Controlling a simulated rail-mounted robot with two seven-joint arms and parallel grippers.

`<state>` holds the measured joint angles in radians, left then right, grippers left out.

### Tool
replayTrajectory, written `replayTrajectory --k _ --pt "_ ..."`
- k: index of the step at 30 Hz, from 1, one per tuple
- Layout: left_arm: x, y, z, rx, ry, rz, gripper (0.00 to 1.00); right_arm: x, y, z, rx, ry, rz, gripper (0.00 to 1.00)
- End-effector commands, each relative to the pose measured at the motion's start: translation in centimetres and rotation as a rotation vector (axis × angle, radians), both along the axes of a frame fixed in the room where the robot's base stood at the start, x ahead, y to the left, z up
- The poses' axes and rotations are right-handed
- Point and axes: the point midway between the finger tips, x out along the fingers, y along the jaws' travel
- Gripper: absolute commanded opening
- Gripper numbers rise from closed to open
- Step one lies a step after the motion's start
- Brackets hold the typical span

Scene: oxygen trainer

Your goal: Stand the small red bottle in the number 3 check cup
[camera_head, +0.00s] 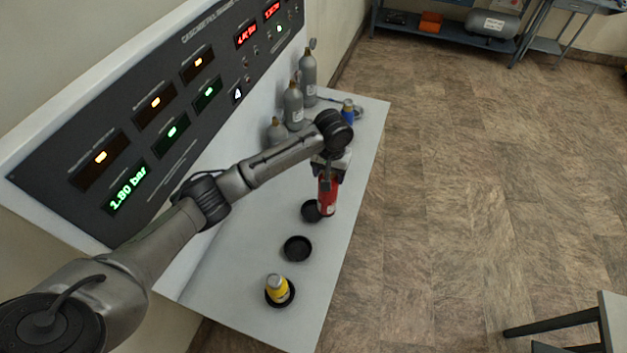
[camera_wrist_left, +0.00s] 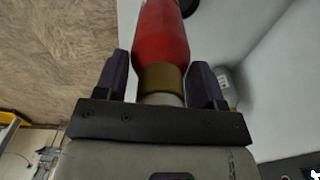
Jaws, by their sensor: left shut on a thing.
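The small red bottle (camera_head: 328,198) hangs upright below my left gripper (camera_head: 329,172), beside a black cup (camera_head: 311,211) that it partly hides. In the left wrist view the red bottle (camera_wrist_left: 162,45) sits with its brass-coloured neck between the two fingers of the left gripper (camera_wrist_left: 165,85), which is shut on it. Another empty black cup (camera_head: 297,249) lies nearer on the bench. A yellow bottle (camera_head: 278,291) stands in a third cup (camera_head: 281,303) at the near end. No cup numbers are readable. My right gripper is not in view.
The white bench (camera_head: 240,265) runs along the gauge panel (camera_head: 160,115). Grey bottles (camera_head: 293,105) and a blue-labelled bottle (camera_head: 347,112) stand toward its far end. Bare bench lies around the cups. The floor (camera_head: 460,180) is open to the right.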

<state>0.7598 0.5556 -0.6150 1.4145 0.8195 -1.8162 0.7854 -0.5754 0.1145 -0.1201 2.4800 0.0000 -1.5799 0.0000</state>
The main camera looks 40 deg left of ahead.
Motion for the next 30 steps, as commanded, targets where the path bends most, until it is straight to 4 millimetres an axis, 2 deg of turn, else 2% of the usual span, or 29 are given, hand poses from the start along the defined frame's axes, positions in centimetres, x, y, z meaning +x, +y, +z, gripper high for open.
replayTrajectory --k 3,10,16,24,30 --pt "-0.2 2.2 -1.2 0.0 0.0 0.002 0.01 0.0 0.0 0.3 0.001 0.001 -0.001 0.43" --pt "-0.3 4.6 -2.7 -0.001 -0.003 0.0 0.01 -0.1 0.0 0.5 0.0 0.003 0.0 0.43" --pt "-0.4 5.2 -3.3 -0.001 -0.001 -0.001 0.01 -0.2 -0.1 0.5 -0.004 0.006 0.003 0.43" --pt "-0.4 5.2 -6.3 -0.002 -0.002 0.0 0.01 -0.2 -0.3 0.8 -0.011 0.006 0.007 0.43" --pt "-0.4 5.2 -7.0 -0.001 -0.004 -0.001 0.01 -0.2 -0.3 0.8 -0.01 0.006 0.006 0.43"
